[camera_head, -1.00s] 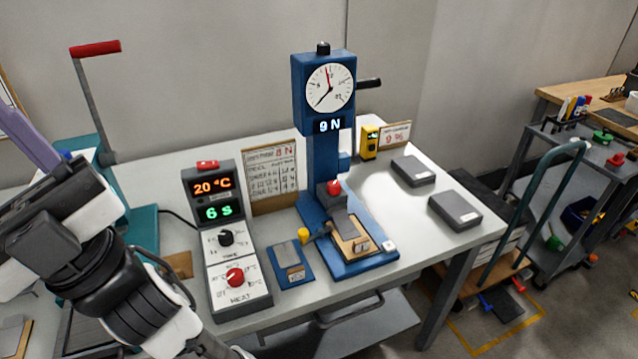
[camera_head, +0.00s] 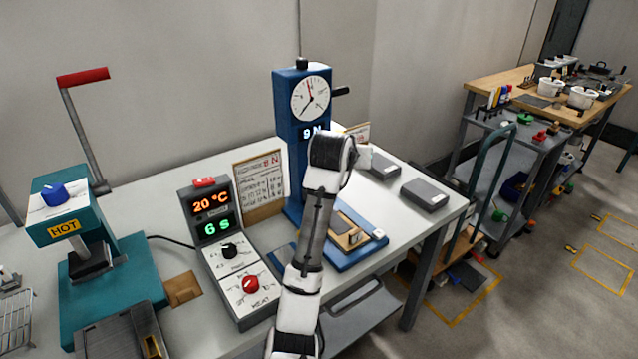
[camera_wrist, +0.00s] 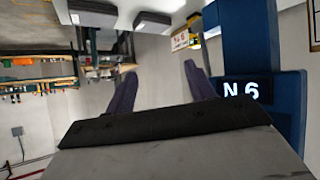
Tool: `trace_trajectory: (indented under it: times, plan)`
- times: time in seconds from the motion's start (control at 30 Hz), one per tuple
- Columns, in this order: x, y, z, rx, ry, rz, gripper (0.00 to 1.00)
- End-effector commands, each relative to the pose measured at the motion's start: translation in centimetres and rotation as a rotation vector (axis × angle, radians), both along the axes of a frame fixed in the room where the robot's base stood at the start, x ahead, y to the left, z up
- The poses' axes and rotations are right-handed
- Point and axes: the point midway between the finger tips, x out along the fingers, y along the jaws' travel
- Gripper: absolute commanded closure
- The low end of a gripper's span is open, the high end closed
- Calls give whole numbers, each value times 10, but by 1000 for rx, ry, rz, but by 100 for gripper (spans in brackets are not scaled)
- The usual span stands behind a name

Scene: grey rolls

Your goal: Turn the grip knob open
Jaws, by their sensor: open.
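The blue test stand (camera_head: 291,125) stands on the white table, with a round dial (camera_head: 310,97) and a display reading 9 N. Its base (camera_head: 352,252) carries a light wooden plate (camera_head: 349,238). My arm crosses in front of its column and hides its middle; I cannot make out a grip knob in either view now. In the wrist view the picture is upside down, and the stand (camera_wrist: 250,45) is on the right with its display. My gripper (camera_wrist: 160,72) has two purple fingers spread apart with nothing between them, beside the stand's column.
A control box (camera_head: 213,250) with displays and black and red dials stands left of the stand. A teal hot press (camera_head: 62,215) is further left. Two grey blocks (camera_head: 424,193) lie right of the stand. A cart (camera_head: 520,135) stands beyond the table.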

Motion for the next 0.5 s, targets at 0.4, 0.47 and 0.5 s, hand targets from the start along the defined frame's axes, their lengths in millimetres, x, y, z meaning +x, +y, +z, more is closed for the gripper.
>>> trace_trajectory:
  times: [0.4, 0.47, 0.5]
  plan:
    - [8, 75, 12, 196, 516, 63, 46]
    - [7, 80, 13, 203, 544, 73, 46]
    - [6, 83, 12, 206, 555, 78, 46]
